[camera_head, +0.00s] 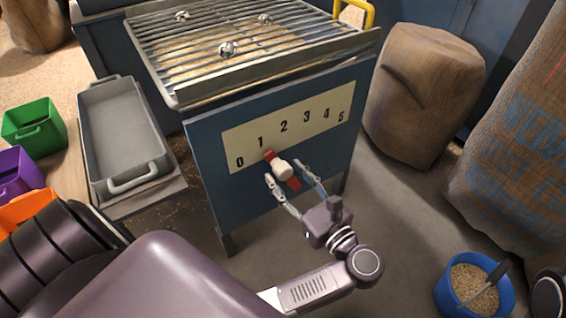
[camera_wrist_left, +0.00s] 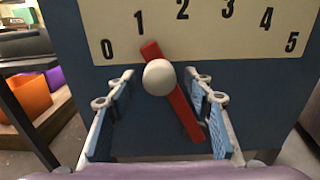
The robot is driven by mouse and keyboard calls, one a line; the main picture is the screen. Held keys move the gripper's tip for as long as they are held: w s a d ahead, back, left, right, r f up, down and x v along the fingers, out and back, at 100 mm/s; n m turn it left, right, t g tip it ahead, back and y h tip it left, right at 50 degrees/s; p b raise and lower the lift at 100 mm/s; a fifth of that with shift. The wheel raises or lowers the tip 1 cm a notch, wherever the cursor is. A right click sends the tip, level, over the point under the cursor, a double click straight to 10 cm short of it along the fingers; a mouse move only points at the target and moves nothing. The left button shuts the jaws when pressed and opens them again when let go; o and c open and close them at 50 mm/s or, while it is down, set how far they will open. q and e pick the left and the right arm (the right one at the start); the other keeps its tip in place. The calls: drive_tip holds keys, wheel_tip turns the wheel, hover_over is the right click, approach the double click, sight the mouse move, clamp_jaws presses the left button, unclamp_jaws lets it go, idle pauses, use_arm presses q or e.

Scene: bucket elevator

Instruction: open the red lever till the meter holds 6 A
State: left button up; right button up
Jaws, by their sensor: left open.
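The red lever (camera_head: 293,183) is on the front of a blue cabinet, with a cream knob (camera_head: 283,169) on it. Its upper end points near the 1 on the scale plate (camera_head: 325,107), which is numbered 0 to 5. In the left wrist view the red lever (camera_wrist_left: 185,112) slants from upper left to lower right. My left gripper (camera_head: 284,174) is open, with one finger on each side of the lever; it also shows in the left wrist view (camera_wrist_left: 160,84). I see gaps between the fingers and the lever. No meter is in view. My right gripper is not in view.
A barred grate (camera_head: 240,70) with several small metallic balls tops the cabinet. A grey tray (camera_head: 120,130) stands to its left, beside green (camera_head: 35,127) and purple (camera_head: 15,175) bins. Sacks (camera_head: 425,90) stand right. A blue bucket (camera_head: 474,290) of grain is at lower right.

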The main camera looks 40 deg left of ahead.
use_arm(q)
drive_tip(key=shift+a, duration=0.15)
clamp_jaws()
idle(0.4)
drive_tip(key=shift+w, duration=0.15)
